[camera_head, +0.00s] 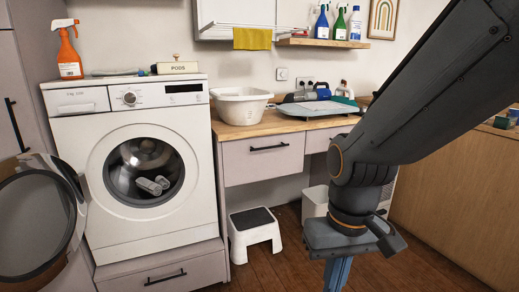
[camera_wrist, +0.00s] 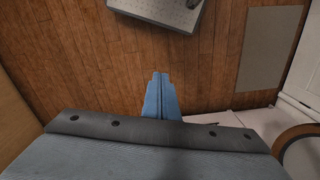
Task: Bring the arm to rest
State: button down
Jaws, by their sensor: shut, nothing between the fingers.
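My arm reaches in from the upper right of the head view and bends down at the wrist. My gripper (camera_head: 337,274) points down at the wooden floor, in front of the counter, and its lower end is cut off by the frame edge. In the wrist view the blue fingers of my gripper (camera_wrist: 160,78) lie together, shut and empty, above the floor. Nothing touches them.
The washing machine (camera_head: 150,165) at left has its round door (camera_head: 38,225) swung open, with grey rolled items in the drum. A white step stool (camera_head: 254,236) stands under the counter (camera_head: 250,131). A wooden cabinet (camera_head: 450,190) is at right.

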jog(key=d+r+m+p, duration=0.1)
jog(key=d+r+p, duration=0.5)
jog(key=p, duration=0.3)
jog(key=shift+s+m+p, duration=0.35)
jog(key=shift+m, duration=0.05)
